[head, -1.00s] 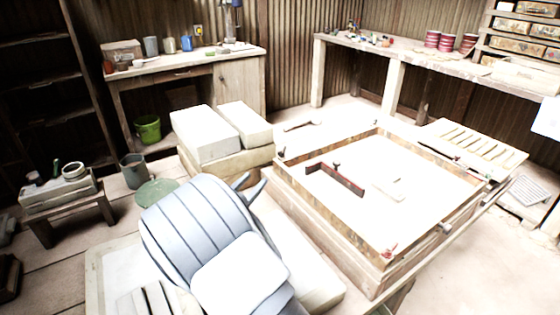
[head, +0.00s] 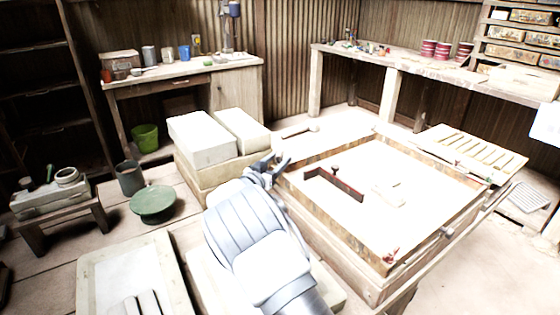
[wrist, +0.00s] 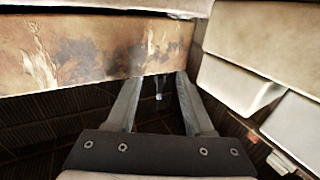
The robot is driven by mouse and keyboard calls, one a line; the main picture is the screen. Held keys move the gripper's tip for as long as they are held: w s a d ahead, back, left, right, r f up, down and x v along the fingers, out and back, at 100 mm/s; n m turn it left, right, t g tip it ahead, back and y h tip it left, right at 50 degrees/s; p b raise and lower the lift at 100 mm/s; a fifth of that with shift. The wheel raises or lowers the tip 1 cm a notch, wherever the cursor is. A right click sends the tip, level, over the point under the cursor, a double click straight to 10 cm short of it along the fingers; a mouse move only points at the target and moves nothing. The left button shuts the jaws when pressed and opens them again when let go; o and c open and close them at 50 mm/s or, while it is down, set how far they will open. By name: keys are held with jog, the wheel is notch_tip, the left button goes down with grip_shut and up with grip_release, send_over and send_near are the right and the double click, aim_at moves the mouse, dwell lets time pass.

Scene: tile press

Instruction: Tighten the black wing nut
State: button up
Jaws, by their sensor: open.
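The wooden press frame (head: 330,250) stands on the bench at the centre right. Small dark knobs show on it: one on the dark red bar (head: 345,185), and one on the near right side (head: 446,232). I cannot tell for certain which is the black wing nut. My gripper (head: 273,162) is open at the frame's left corner, and partly hides that corner. In the wrist view my two fingers (wrist: 160,84) stand apart below a stained wooden wall (wrist: 100,50). A small pale-tipped piece (wrist: 159,88) shows between them, apart from both; I cannot tell what it is.
Pale blocks (head: 203,138) are stacked just left of the frame, close to my gripper. A green dish (head: 153,203) and a green bucket (head: 145,137) are farther left. A slatted rack (head: 470,152) lies beyond the frame's right side.

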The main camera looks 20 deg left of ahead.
jog(key=shift+w+d, duration=0.15)
jog(key=shift+w, duration=0.55)
grip_shut()
